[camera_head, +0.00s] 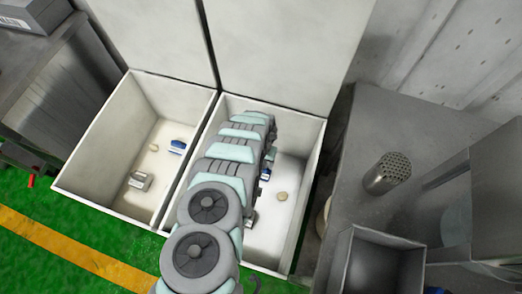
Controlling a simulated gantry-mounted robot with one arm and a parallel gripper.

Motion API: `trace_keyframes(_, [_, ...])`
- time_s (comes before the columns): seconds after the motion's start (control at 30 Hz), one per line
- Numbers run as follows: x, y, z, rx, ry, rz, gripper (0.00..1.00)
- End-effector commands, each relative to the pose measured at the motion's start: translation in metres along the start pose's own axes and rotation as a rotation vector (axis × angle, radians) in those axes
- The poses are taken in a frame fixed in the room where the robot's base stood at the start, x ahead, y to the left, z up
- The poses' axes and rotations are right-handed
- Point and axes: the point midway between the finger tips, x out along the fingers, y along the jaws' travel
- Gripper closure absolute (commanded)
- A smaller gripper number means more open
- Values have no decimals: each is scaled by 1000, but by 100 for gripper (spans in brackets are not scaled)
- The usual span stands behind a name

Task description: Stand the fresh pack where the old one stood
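Two white open boxes stand side by side, the left box (88,200) and the right box (313,160). In the left box a small blue-and-white block (177,147) lies near the right wall, and a grey metallic block (140,180) sits nearer the front. In the right box a small blue item (265,174) shows beside my arm, partly covered. I cannot tell which of these is the fresh pack or the old one. My arm reaches over the right box and bends down into it. My gripper is hidden behind the arm, so its fingers and any grip do not show.
Small beige round pieces lie in the left box (154,147) and the right box (282,196). Raised white lids (290,50) stand behind the boxes. At right are a perforated metal cylinder (388,173) and a grey open bin (383,262). Green floor lies in front.

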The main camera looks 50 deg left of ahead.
Motion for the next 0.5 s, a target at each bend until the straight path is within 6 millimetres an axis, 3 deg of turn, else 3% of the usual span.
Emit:
trace_keyframes(0.13, [-17, 0, -2, 1, 3, -1, 33])
trace_keyframes(0.5, [-23, 0, -1, 0, 3, -1, 33])
